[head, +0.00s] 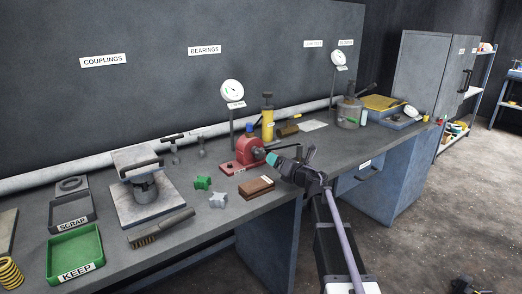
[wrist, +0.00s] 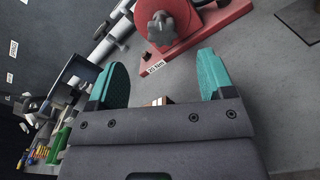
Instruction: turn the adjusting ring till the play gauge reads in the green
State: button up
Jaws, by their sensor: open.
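A red unit (head: 247,153) stands on the bench, with a dark round part on its side facing my gripper. In the wrist view the red unit (wrist: 192,22) carries a grey lobed knob (wrist: 162,27) and a "20 Nm" label. I cannot tell which part is the adjusting ring. A round white gauge (head: 232,91) with a green mark stands on a post behind it; its label and exact reading are too small to tell. My gripper (head: 271,159) is close to the red unit. Its teal fingers (wrist: 161,80) are apart and empty, with the knob ahead, beyond the fingertips.
A brown block (head: 256,187), a green star knob (head: 202,182) and a grey one (head: 218,200) lie near my gripper. A second gauge (head: 338,58) is farther right. Left are a press-like stand (head: 140,195) and a green KEEP tray (head: 75,255).

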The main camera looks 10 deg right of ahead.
aim_at(263, 151)
jog(key=x, duration=1)
jog(key=shift+w+a, duration=0.15)
jog(key=shift+w, duration=0.2)
jog(key=c, duration=0.9)
